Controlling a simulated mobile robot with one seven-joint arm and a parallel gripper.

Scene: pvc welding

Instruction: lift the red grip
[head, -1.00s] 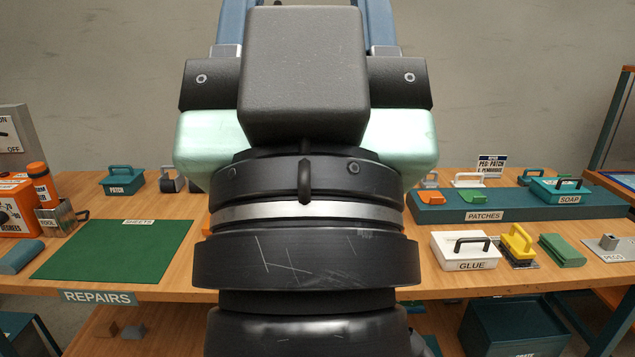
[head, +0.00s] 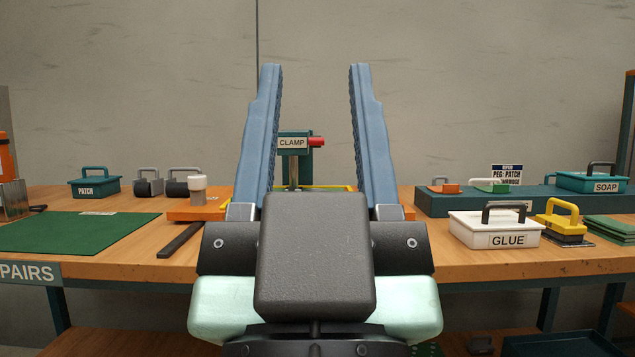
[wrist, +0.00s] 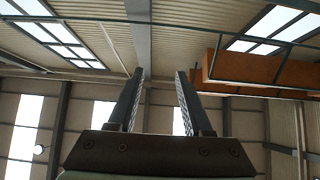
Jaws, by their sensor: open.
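The red grip (head: 317,142) is a short red cylinder sticking out to the right of a teal clamp head (head: 293,144) labelled CLAMP. The clamp stands on a post at the back of the bench, beyond my gripper. My gripper (head: 315,70) points upward with its two blue fingers wide apart and nothing between them. In the head view the red grip shows in the gap between the fingers, farther back. The clamp's lower part is hidden by my gripper. The wrist view shows the open fingers (wrist: 160,75) against the roof, with neither clamp nor grip in sight.
The wooden bench (head: 130,250) holds a green mat (head: 70,232), a PATCH box (head: 94,187) and rollers (head: 165,182) at left. A white GLUE box (head: 492,229), a yellow-handled brush (head: 560,222) and a SOAP box (head: 595,182) stand at right. Air above the bench is clear.

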